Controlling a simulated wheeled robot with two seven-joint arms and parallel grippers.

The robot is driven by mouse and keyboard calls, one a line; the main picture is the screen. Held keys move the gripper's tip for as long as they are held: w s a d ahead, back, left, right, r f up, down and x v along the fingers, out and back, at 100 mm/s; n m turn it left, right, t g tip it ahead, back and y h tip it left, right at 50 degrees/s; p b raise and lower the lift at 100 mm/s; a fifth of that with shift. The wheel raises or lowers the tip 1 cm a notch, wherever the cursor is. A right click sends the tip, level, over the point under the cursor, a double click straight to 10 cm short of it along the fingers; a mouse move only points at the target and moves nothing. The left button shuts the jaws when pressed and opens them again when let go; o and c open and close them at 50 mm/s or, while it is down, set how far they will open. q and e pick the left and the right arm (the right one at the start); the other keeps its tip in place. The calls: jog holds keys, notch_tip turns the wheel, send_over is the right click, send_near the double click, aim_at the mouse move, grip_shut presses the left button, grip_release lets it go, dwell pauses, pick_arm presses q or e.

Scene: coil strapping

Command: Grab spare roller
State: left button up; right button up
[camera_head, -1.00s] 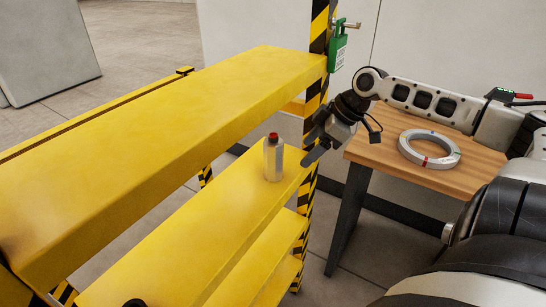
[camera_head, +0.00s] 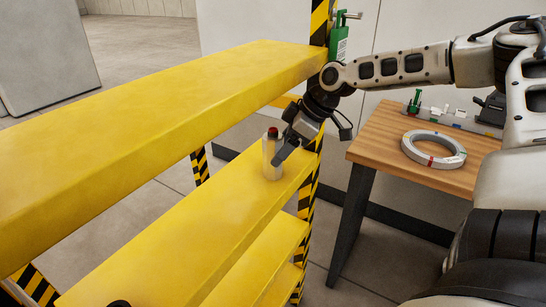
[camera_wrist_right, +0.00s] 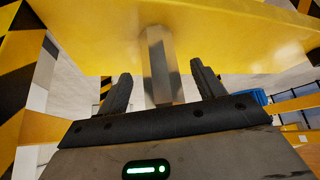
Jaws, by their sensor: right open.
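The spare roller (camera_head: 268,158), a grey metal cylinder with a red top, stands upright on the middle yellow shelf (camera_head: 190,238) near its right end. My right gripper (camera_head: 281,156) is at the roller, its fingers partly covering the roller's right side. In the right wrist view the roller (camera_wrist_right: 160,66) stands between the two spread fingers of the open right gripper (camera_wrist_right: 157,78), with gaps showing on both sides.
A higher yellow shelf (camera_head: 150,110) runs above and left of the roller. A wooden table (camera_head: 385,155) at right bears a grey ring (camera_head: 433,149).

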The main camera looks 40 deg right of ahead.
jog(key=shift+x, duration=1.4)
jog(key=c, duration=1.4)
jog(key=shift+c, duration=0.2)
jog(key=shift+w+r, duration=0.1)
jog(key=shift+r, duration=0.1)
